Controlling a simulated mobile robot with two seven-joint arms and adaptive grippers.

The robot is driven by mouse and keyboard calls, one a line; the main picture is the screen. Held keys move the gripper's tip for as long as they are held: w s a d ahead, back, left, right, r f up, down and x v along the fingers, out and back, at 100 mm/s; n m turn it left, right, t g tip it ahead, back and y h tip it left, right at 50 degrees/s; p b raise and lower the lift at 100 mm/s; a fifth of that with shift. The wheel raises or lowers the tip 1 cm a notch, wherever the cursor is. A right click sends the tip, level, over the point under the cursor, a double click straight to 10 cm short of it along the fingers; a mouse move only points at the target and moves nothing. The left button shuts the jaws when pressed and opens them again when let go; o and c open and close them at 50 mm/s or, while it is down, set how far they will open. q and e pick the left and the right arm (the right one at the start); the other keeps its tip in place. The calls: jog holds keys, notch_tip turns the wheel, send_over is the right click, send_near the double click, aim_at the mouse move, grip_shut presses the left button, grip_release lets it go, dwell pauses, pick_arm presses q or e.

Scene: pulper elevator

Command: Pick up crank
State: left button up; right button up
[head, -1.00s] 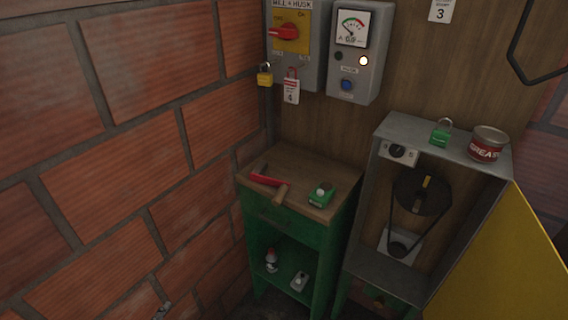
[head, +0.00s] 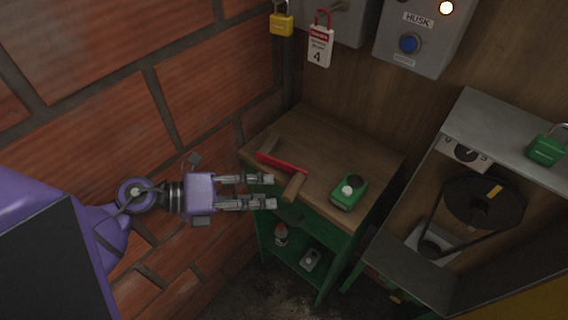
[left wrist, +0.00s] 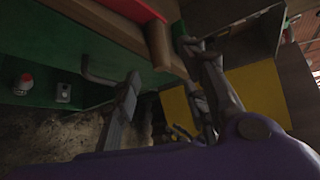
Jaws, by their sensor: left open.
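The crank (head: 283,164) has a red arm and a wooden handle. It lies on the wooden top of the green cabinet, its handle sticking out over the front edge. My left gripper (head: 271,190) is open and empty, its fingers pointing right, just left of the handle. No contact shows. In the left wrist view the crank's wooden handle (left wrist: 158,45) is at the top, just beyond the spread fingers (left wrist: 163,78). My right gripper is not in view.
A green device (head: 348,191) sits on the cabinet top (head: 335,150). The shelf below holds a small bottle (head: 281,236) and a grey box (head: 310,260). An open belt-drive housing (head: 416,268) stands at right. The brick wall (head: 195,105) is behind my left arm.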

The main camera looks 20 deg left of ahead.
aim_at(281, 166)
pick_arm(q)
jog(key=b+x, duration=0.1)
jog(key=x, duration=0.5)
jog(key=shift+w, duration=0.25)
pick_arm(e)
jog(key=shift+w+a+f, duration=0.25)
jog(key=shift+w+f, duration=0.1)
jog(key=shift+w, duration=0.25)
pick_arm(q)
jog(key=shift+a, duration=0.1)
grip_shut()
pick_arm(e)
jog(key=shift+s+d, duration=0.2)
